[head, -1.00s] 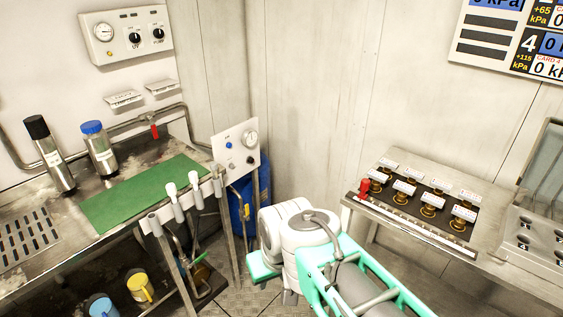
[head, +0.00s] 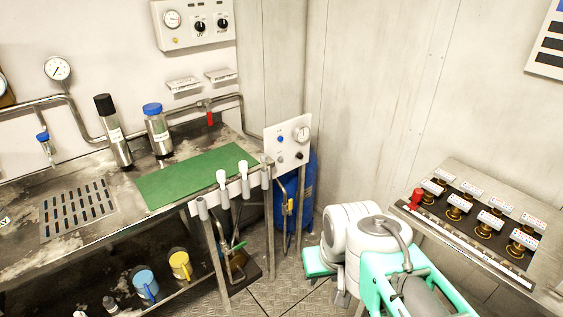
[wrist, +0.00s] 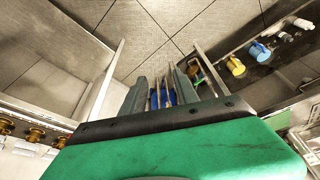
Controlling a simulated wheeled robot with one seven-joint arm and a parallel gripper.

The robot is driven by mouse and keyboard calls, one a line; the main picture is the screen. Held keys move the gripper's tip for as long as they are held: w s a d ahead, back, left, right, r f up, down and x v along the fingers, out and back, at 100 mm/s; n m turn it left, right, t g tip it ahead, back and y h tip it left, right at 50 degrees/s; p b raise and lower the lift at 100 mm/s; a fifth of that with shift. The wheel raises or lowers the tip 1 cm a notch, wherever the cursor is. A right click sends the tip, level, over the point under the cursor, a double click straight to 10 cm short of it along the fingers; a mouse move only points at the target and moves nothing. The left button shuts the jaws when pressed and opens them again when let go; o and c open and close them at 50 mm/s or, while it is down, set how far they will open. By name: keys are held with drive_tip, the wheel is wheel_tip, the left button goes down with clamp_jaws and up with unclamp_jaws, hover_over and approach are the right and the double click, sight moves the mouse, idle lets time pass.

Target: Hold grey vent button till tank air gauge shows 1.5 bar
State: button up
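A light panel (head: 288,140) stands behind the right end of the bench. It carries a round gauge (head: 302,133), a blue button (head: 280,139), a small grey button (head: 281,158) and a dark knob (head: 299,155). The gauge's needle is too small to read. The blue tank (head: 312,185) stands behind and below the panel, partly hidden. My gripper (wrist: 157,80) shows in the wrist view, its two grey fingers apart, pointing over the floor. No held object can be made out between them.
The bench with a green mat (head: 190,175) lies left of the panel; white-topped handles (head: 222,180) line its front edge. A table with several brass valves (head: 487,223) and a red one (head: 416,198) stands right. Tiled floor (head: 270,280) is open between them.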

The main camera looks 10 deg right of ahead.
drive_tip(key=shift+c, duration=0.5)
clamp_jaws()
idle(1.3)
